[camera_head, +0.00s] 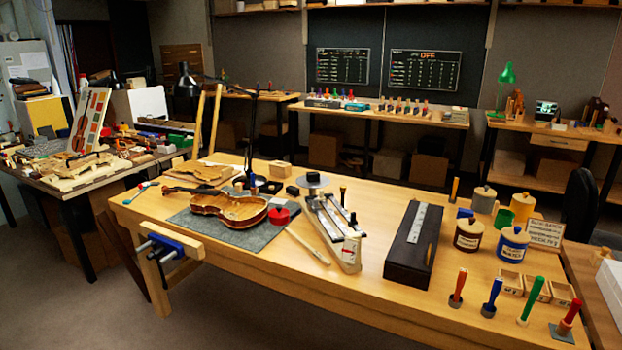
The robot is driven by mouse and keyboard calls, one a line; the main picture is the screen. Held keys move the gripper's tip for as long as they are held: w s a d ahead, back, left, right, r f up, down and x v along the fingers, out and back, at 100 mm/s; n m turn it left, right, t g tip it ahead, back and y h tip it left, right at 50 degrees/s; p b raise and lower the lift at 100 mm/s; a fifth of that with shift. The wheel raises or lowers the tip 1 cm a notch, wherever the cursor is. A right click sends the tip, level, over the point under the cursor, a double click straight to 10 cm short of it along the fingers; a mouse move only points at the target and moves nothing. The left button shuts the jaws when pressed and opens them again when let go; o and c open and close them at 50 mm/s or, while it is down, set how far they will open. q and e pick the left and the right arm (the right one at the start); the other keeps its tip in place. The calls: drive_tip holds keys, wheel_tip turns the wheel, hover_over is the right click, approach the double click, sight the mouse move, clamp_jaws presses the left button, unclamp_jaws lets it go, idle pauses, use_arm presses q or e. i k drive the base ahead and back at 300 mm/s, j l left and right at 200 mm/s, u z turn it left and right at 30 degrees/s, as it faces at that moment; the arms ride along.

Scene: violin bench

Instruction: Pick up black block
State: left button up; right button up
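A small black block (292,190) sits on the wooden workbench (370,298), just left of a grey disc (313,181) and right of the desk lamp's base. It is small in the picture and its details are hard to make out. A larger, long dark box (410,262) with a pale strip on top lies right of the middle of the bench. Neither of my grippers shows in the head view, so their state is hidden.
A violin body (228,208) lies on a grey mat (205,228). A black lamp (187,84) rises behind it. A metal fixture (330,222) stands right of the mat. Jars (512,246) and colored-handled tools (530,300) crowd the right end. The front middle edge is clear.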

sight(312, 176)
drive_tip(key=u, duration=1)
drive_tip(key=i+l+u, duration=0.15)
drive_tip(key=u, duration=0.15)
drive_tip(key=i+l+u, duration=0.1)
drive_tip(key=l+u, duration=0.2)
drive_tip(key=l, duration=0.1)
